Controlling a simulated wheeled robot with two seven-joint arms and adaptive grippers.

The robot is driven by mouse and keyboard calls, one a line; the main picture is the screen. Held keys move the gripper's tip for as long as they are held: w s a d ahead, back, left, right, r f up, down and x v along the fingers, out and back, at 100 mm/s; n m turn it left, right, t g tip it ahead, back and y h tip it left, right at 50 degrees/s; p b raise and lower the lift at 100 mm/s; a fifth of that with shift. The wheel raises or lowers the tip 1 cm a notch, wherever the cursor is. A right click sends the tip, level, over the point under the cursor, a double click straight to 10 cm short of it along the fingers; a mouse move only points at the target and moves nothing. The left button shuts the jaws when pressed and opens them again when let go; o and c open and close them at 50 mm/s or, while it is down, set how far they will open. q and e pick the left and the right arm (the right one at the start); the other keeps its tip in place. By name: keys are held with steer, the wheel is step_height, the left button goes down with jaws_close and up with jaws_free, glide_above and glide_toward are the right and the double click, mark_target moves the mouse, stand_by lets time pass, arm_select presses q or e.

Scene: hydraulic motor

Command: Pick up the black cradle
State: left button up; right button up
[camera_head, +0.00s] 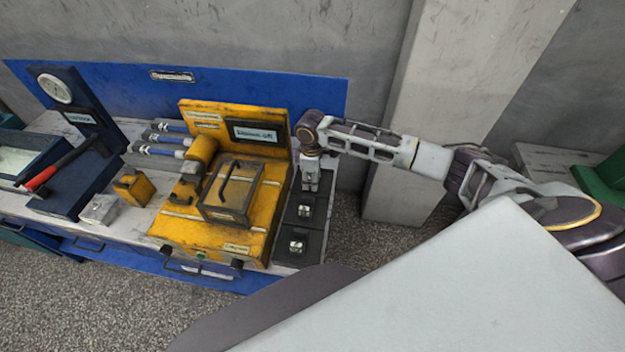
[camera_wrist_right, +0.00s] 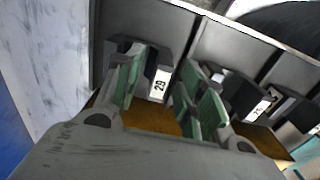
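In the right wrist view, a black block with a white label reading "29" (camera_wrist_right: 158,82), which may be the black cradle, stands in a dark compartment. My right gripper (camera_wrist_right: 168,92) has its green-padded fingers spread, with the block beyond and partly between them. The left finger hides part of the block; I cannot tell whether they touch. In the head view, my right gripper (camera_head: 310,188) points down over the far part of the black tray (camera_head: 318,226). Small light-and-dark pieces stand in the nearer compartments, one in the middle (camera_head: 304,210) and one in front (camera_head: 296,246). My left gripper is not in view.
A yellow machine (camera_head: 215,232) with a handled lid stands directly left of the tray. A yellow block (camera_head: 134,187), a grey block (camera_head: 98,209) and a red-handled hammer (camera_head: 45,177) lie further left. A wall and pillar (camera_head: 398,195) are behind and to the right.

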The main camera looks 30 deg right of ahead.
jaws_close()
stand_by(0.3)
steer(key=shift+r, duration=0.15)
stand_by(0.3)
steer(key=shift+r+b, duration=0.45)
steer(key=shift+r, duration=4.45)
